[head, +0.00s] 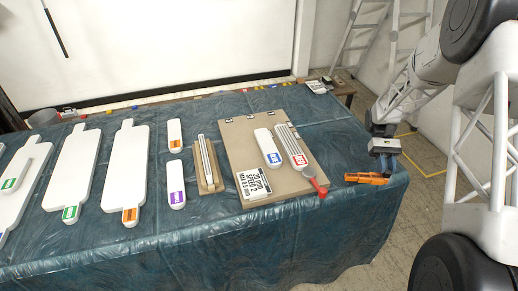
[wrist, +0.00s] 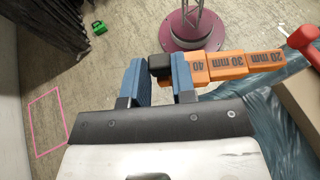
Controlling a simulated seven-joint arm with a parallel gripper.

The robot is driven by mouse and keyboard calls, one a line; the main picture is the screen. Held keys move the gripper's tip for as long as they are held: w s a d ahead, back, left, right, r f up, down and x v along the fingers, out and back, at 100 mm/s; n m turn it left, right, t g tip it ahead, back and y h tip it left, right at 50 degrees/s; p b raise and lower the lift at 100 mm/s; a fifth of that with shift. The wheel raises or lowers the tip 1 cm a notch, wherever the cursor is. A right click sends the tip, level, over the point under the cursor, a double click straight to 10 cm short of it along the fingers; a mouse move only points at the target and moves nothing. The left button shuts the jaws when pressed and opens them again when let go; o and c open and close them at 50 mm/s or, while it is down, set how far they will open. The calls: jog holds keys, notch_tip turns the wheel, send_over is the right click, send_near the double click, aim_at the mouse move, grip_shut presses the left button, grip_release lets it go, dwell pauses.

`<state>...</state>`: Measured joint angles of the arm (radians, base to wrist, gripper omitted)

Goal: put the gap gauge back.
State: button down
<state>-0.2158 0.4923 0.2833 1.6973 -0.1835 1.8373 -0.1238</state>
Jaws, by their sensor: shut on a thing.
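The gap gauge (head: 367,178) is an orange stepped bar at the right end of the table. In the wrist view the gauge (wrist: 235,66) shows "20 mm", "30 mm" and "40" on its steps, narrowing to the right, with a black block at its left end. My gripper (wrist: 160,72) is shut on the gauge at that black end, one blue finger on each side. In the head view my gripper (head: 385,160) is above and right of the gauge. The gauge seems held clear of the table; its height is hard to tell.
A brown board (head: 240,140) carries white labelled blocks (head: 267,148), a "20 mm" card (head: 252,185) and a red-handled tool (head: 315,183). A wooden holder (head: 208,183) stands left of it. White paddles (head: 70,170) lie farther left. The cloth right of the board (head: 350,225) is clear.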

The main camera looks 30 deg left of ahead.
jog(key=s+a+m+t+y, duration=0.2)
jog(key=s+a+m+y, duration=0.4)
jog(key=a, duration=0.6)
jog(key=s+a+m+t+y, duration=0.3)
jog(key=s+a+m+y, duration=0.3)
jog(key=s+a, duration=0.4)
jog(key=s+a+r+m+t+y, duration=0.1)
jog(key=s+a+m+y, duration=0.5)
jog(key=a, duration=0.9)
jog(key=shift+s+a+t, duration=0.25)
jog(key=shift+s+t, duration=0.55)
jog(key=shift+s, duration=0.25)
jog(key=w+a, duration=0.3)
jog(key=a, duration=0.1)
jog(key=w+a+f, duration=0.1)
jog(key=w+a, duration=0.2)
jog(key=w, duration=0.1)
jog(key=w+a, duration=0.4)
jog(key=shift+a+f, duration=0.2)
jog(key=shift+a, duration=0.15)
jog(key=shift+f, duration=0.1)
jog(key=shift+f, duration=1.7)
jog(key=shift+f, duration=0.15)
